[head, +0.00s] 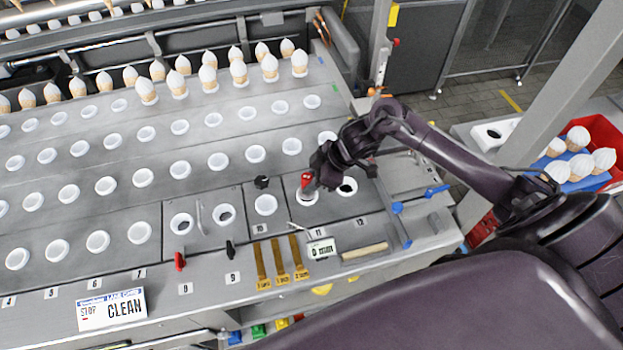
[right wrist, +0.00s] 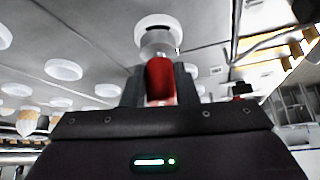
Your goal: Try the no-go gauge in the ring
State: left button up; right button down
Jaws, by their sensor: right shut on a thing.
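My right gripper (head: 307,184) is shut on the red handle of the no-go gauge (head: 306,177). The handle shows between the two fingers in the right wrist view (right wrist: 160,82), with a grey metal end (right wrist: 157,43) beyond it. The gauge stands over the white ring (head: 308,199) in the row near the front, beside the number 11 label. The ring also shows at the tip of the gauge in the right wrist view (right wrist: 158,21). I cannot tell how far the metal end is in the ring. My left gripper is not in view.
Several white rings sit in rows across the grey deck, with cones (head: 146,90) standing at the back. In front lie brass strips (head: 280,260), a small display (head: 321,249) and a wooden bar (head: 365,251). A black-knobbed piece (head: 262,182) stands left of the gripper.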

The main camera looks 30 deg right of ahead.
jog(key=shift+f, duration=0.4)
dwell(0.5)
jog(key=shift+r+n+g+b, duration=0.15)
jog(key=shift+n+g+b, duration=0.25)
jog(key=shift+n, duration=0.4)
dwell(0.7)
jog(key=shift+r+p, duration=1.5)
jog(key=shift+r, duration=0.05)
jog(key=shift+r+p, duration=0.35)
jog(key=shift+r, duration=2.15)
